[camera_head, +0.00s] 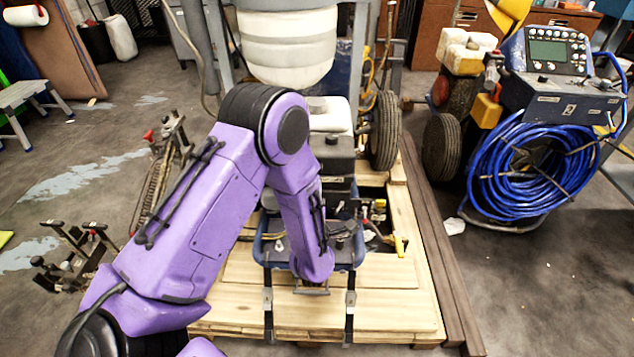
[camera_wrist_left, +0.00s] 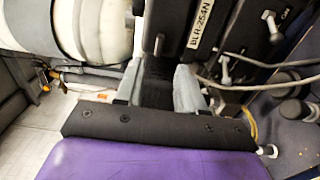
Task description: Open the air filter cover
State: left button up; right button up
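The line striper's engine area sits on a wooden pallet. A dark box-shaped engine part (camera_head: 335,150) shows just right of my purple left forearm. I cannot tell for sure whether it is the air filter cover. In the left wrist view, a black housing with a white label (camera_wrist_left: 198,22) stands ahead of the fingers. My left gripper (camera_wrist_left: 158,85) has its two grey fingers apart, with a dark surface between or behind them. Whether they touch it is unclear. In the head view my forearm hides this gripper. My right gripper is in neither view.
The white tank (camera_head: 285,50) hangs behind the engine and also shows in the left wrist view (camera_wrist_left: 100,30). Cables (camera_wrist_left: 265,85) cross right of the fingers. A blue hose coil (camera_head: 530,165) stands at right. The pallet's front boards (camera_head: 390,310) are mostly clear.

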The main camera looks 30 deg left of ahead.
aim_at(331, 156)
pick_arm(q)
jog(key=x, duration=0.8)
grip_shut()
